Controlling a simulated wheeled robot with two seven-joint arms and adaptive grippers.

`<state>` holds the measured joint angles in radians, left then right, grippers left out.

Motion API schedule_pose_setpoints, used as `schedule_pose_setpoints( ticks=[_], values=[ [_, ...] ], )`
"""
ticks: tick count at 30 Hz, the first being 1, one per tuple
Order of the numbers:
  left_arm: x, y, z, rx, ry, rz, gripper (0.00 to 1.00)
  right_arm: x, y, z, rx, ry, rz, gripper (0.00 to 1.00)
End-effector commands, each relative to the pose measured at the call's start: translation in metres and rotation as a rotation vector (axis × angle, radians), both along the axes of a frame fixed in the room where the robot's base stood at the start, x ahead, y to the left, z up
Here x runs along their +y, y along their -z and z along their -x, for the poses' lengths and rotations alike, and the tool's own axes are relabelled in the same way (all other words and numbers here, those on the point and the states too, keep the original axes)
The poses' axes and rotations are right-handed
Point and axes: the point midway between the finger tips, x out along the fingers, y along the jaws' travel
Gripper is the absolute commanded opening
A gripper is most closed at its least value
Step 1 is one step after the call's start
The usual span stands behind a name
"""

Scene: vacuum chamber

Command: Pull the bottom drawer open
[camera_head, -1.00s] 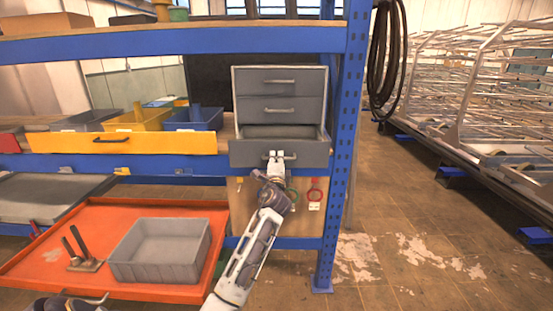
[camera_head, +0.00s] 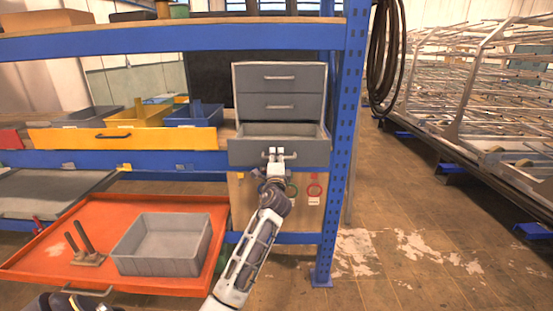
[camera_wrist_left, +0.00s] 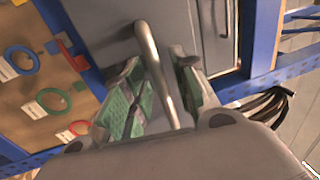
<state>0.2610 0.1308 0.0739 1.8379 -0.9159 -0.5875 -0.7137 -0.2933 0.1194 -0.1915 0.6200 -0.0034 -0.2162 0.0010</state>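The grey cabinet (camera_head: 321,85) stands on the blue shelf unit. Its bottom drawer (camera_head: 240,152) is pulled partly out, and the light inside shows over its front. The two drawers above it are shut. My left gripper (camera_head: 276,156) is at the bottom drawer's front, its two fingers spread apart. In the left wrist view, the handle (camera_wrist_left: 149,45) runs between the green-padded fingers of that gripper (camera_wrist_left: 160,90), with gaps beside the bar. I see no clear right gripper in the head view.
A yellow drawer front (camera_head: 60,138) and blue bin (camera_head: 193,116) are left of the cabinet. Below is an orange tray (camera_head: 40,262) with a grey box (camera_head: 190,262). A blue post (camera_head: 340,150) stands close on the right. The floor beyond it has free room.

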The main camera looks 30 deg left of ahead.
Motion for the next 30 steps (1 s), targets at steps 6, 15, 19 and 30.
schedule_pose_setpoints(
  ticks=[6,15,19,30],
  values=[
    [0.0,-0.001,0.0,-0.001,0.0,-0.001,0.31,-0.006,0.0,0.004,0.006,-0.001,0.007,0.4],
    [-0.003,0.001,0.004,0.0,0.0,0.0,0.31,0.004,0.0,-0.007,-0.006,0.001,-0.004,0.4],
    [-0.007,0.003,0.011,0.0,0.0,0.0,0.31,0.004,0.0,-0.006,-0.006,0.001,-0.004,0.4],
    [-0.025,0.009,0.041,0.0,0.001,0.001,0.31,0.003,0.0,-0.006,-0.006,0.001,-0.004,0.4]
  ],
)
